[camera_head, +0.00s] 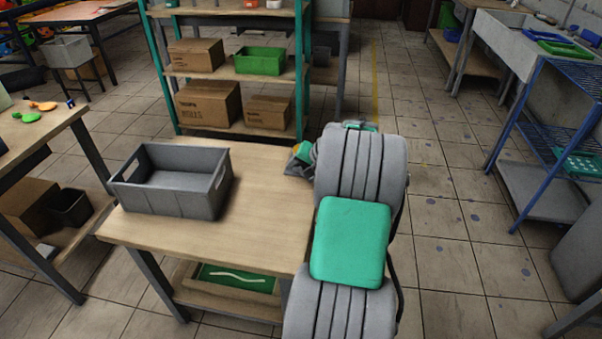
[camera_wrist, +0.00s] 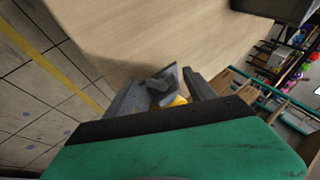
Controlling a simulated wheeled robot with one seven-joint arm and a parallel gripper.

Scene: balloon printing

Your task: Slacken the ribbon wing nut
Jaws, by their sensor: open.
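In the wrist view my gripper (camera_wrist: 160,82) has its two grey fingers spread apart at the edge of a wooden table. A small grey piece (camera_wrist: 158,85) with a yellow part (camera_wrist: 172,101) below it shows between the fingers. It may be the wing nut, but it is too small and too covered to tell. No ribbon can be made out. In the head view my gripper (camera_head: 298,163) is partly hidden by my arm, at the right edge of the wooden table (camera_head: 255,225). I cannot tell whether the fingers touch the small piece.
A grey open crate (camera_head: 172,205) stands on the table's left part; the tabletop right of it is bare. A green tray (camera_head: 235,278) lies on the lower shelf. A shelf rack with cardboard boxes (camera_head: 208,105) stands behind. A blue wire rack (camera_head: 560,130) is at right, with open floor between.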

